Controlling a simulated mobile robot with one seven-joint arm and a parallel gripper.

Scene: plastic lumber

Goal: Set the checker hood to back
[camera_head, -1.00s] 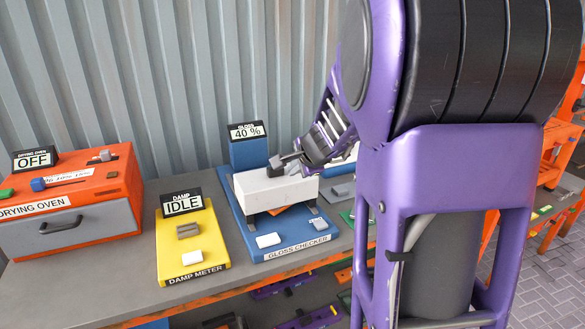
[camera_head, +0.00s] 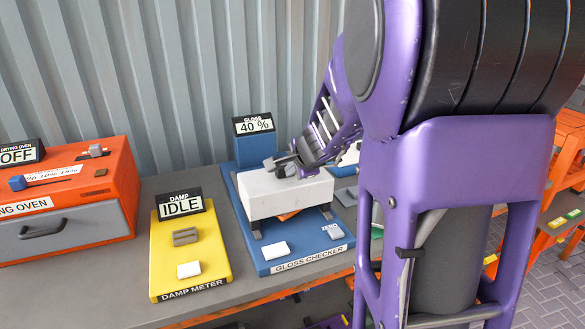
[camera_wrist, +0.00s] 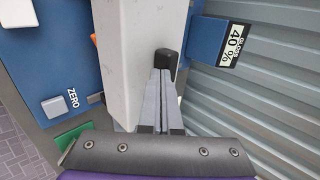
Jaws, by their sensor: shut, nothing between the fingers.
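The gloss checker (camera_head: 262,262) has a blue base, and its white hood (camera_head: 285,196) spans it on dark legs. A dark knob (camera_head: 270,163) stands on the hood's top; it also shows in the wrist view (camera_wrist: 166,65). The checker's display (camera_head: 253,125) at the back reads 40 %; it also shows in the wrist view (camera_wrist: 232,44). My gripper (camera_head: 284,163) is shut and empty above the hood. In the wrist view its closed fingertips (camera_wrist: 162,78) are at the knob, touching or almost touching it.
An orange piece (camera_head: 288,215) shows under the hood. White (camera_head: 274,249) and grey (camera_head: 336,232) buttons are on the base's front. The yellow damp meter (camera_head: 190,245) and orange drying oven (camera_head: 75,190) stand left. A corrugated wall (camera_head: 90,80) is close behind.

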